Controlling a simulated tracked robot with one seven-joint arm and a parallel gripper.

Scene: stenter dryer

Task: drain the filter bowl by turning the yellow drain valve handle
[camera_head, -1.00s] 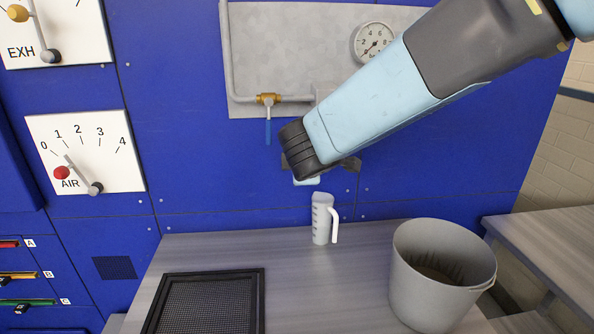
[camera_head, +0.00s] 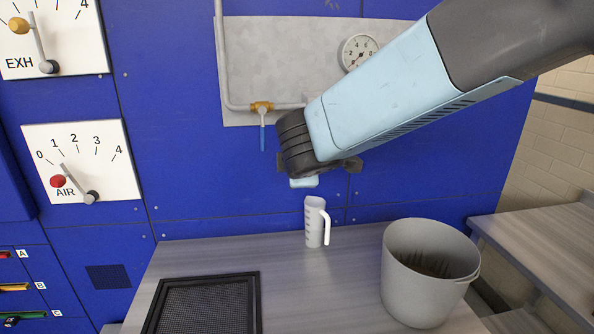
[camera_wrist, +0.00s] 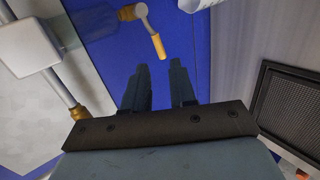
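The yellow drain valve handle (camera_wrist: 158,46) shows in the wrist view, on a grey lever that angles down from a brass fitting (camera_wrist: 130,12). In the head view my arm hides it. My gripper (camera_wrist: 158,66) has its two dark fingers apart and nothing between them. In the picture the handle's free end lies just beyond the fingertips, between them; I see no contact. The filter bowl cannot be made out. A measuring jug (camera_head: 314,226) stands upright on the table below my gripper. A white piece, probably this jug, shows at the wrist view's top edge.
A brass valve with a blue handle (camera_head: 262,138) hangs on the pipe left of my arm. A pressure gauge (camera_head: 358,52) is above. A grey bucket (camera_head: 420,290) stands on the table (camera_head: 300,300) at right, a black mesh tray (camera_head: 160,300) at left.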

